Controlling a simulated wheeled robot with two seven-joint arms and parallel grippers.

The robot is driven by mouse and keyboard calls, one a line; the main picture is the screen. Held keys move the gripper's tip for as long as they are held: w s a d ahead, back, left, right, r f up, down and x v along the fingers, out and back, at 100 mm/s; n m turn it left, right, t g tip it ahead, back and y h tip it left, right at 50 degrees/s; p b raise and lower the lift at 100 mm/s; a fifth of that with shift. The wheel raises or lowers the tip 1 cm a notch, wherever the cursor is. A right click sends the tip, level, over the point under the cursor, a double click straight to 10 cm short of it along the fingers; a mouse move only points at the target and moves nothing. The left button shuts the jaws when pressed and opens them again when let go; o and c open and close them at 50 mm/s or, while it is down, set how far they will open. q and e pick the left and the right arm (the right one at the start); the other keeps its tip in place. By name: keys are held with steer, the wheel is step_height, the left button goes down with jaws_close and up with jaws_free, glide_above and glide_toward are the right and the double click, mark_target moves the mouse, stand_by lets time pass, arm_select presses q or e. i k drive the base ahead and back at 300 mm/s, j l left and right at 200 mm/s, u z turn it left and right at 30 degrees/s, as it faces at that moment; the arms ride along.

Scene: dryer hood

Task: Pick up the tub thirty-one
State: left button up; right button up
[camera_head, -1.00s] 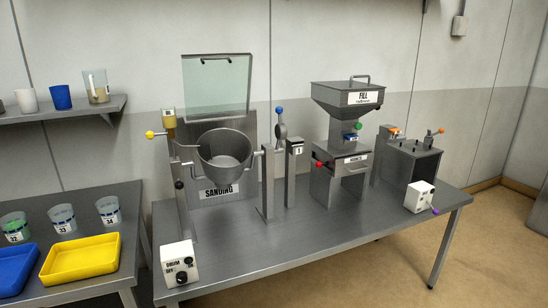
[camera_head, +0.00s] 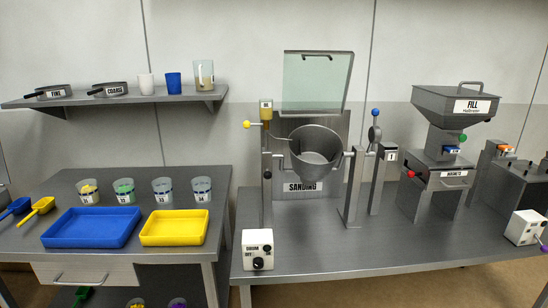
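Several clear tubs with dark number labels stand in a row on the left table. The leftmost, tub thirty-one (camera_head: 88,192), holds something yellow; its label is small but seems to read 31. To its right are a tub with green contents (camera_head: 124,190), a clear tub (camera_head: 162,189) and a clear tub labelled 34 (camera_head: 202,189). All stand upright and apart, behind the trays. Neither of my grippers is in view.
A blue tray (camera_head: 92,240) and a yellow tray (camera_head: 172,241) lie in front of the tubs. A yellow scoop (camera_head: 40,207) and a blue scoop (camera_head: 15,208) lie at left. A wall shelf (camera_head: 120,98) hangs above. The sanding drum (camera_head: 316,150) stands on the right table.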

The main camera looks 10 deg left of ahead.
mark_target(87, 190)
steer(key=u, duration=1.5)
steer(key=i+j+z, duration=0.35)
steer(key=i+j, duration=0.15)
steer(key=j, duration=0.15)
steer(key=i+j+z, duration=0.2)
steer(key=j, duration=0.2)
